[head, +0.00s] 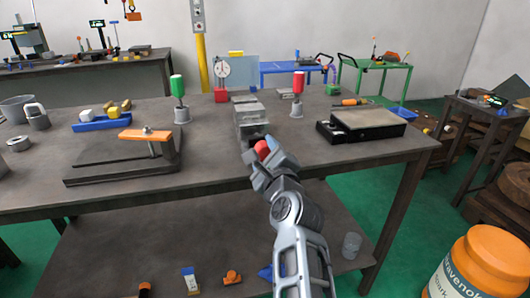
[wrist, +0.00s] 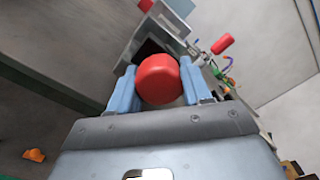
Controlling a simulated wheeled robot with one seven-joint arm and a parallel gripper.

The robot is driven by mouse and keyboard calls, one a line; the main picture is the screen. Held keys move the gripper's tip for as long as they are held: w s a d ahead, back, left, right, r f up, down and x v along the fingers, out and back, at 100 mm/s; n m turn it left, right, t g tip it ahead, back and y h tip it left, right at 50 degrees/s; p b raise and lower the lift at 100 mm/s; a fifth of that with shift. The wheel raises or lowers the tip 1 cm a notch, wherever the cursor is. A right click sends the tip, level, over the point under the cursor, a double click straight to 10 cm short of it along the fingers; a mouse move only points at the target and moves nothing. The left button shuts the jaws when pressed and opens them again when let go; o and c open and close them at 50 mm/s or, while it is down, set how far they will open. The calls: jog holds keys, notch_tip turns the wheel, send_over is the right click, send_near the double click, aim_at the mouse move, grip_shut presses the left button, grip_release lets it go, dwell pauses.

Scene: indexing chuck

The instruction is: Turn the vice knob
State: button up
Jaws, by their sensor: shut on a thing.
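The grey vice (head: 249,118) stands on the workbench near its front edge, at the middle of the head view. Its red knob (head: 262,148) faces me at the front end. In the wrist view the round red knob (wrist: 158,79) sits between the two blue-grey fingers. My gripper (wrist: 160,85) is shut on the knob, one finger at each side. In the head view my gripper (head: 262,155) partly hides the knob and the front of the vice.
On the bench (head: 215,165), a clamp with an orange bar (head: 143,135) stands left and a black scale-like device (head: 365,122) right. Green-handled (head: 178,88) and red-handled (head: 298,84) tools stand behind the vice. The lower shelf (head: 190,235) holds small items.

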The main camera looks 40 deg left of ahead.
jog(key=n+b, duration=0.1)
jog(key=n, duration=0.5)
jog(key=shift+d+f, duration=0.1)
jog(key=shift+f, duration=0.05)
jog(key=n+b, duration=0.1)
jog(key=n, duration=0.5)
jog(key=shift+n+b, duration=0.35)
jog(key=shift+n, duration=0.05)
jog(key=n+b, duration=0.2)
jog(key=n, duration=0.8)
jog(key=n+b, duration=0.1)
jog(key=n, duration=0.1)
jog(key=shift+r+n, duration=0.25)
jog(key=shift+n, duration=0.05)
jog(key=n, duration=0.9)
jog(key=n+p, duration=0.1)
jog(key=n, duration=0.1)
jog(key=shift+s+a+r+n, duration=0.1)
jog(key=shift+a+n, duration=0.1)
jog(key=shift+n, duration=0.2)
jog(key=n+p, duration=0.3)
jog(key=n, duration=0.3)
jog(key=shift+n, duration=0.3)
jog(key=n+p, duration=0.1)
jog(key=n, duration=0.2)
jog(key=shift+s+n+p, duration=0.1)
jog(key=shift+n+p, duration=0.3)
jog(key=shift+f+n+p, duration=0.25)
jog(key=shift+n+p, duration=0.05)
jog(key=shift+n, duration=0.6)
